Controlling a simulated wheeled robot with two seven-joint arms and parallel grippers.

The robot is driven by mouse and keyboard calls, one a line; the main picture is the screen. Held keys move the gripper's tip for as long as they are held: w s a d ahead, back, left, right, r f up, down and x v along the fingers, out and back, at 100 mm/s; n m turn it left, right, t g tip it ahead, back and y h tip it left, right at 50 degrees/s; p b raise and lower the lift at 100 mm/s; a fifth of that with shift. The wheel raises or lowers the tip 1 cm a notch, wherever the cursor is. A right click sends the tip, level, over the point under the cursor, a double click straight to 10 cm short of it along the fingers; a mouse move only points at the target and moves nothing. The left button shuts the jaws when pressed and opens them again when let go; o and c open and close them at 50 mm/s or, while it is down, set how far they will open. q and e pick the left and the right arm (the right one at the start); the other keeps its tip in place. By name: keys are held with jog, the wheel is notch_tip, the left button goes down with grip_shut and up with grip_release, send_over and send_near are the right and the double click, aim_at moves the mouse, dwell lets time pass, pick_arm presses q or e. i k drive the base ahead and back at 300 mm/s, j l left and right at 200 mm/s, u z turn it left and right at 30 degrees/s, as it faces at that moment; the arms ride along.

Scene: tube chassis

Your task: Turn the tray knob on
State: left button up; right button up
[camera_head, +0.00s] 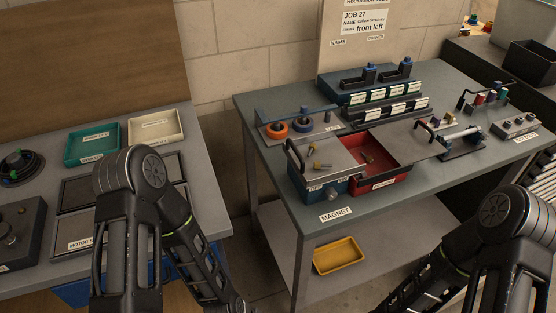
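A blue box with a grey metal top (325,155) and a black handle at its left stands near the front of the right table. Small brass-coloured parts lie on its top. A small grey round knob (334,193) sits low at the box's front, just above the table edge label "MAGNET" (336,215); its setting is too small to tell. Both my arms show at the bottom of the view, well apart from the knob, but neither gripper shows in the frame.
A red tray (385,176) adjoins the box's right side. Labelled racks (388,113) stand behind, with orange and blue rings (276,129) at left. A yellow tray (338,256) lies on the lower shelf. Another table (205,180) at left holds green (93,145) and cream trays (155,128).

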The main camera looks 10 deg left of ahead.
aim_at(331, 193)
jog(key=i, duration=0.4)
jog(key=k+l+u, duration=0.15)
jog(key=k+l, duration=0.15)
jog(key=k+l+u, duration=0.1)
jog(key=k, duration=0.4)
jog(key=k+l+u, duration=0.15)
jog(key=k+l, duration=0.15)
jog(key=k, duration=0.15)
jog(key=k+l+u, duration=0.1)
jog(key=k, duration=0.3)
jog(key=l, duration=0.1)
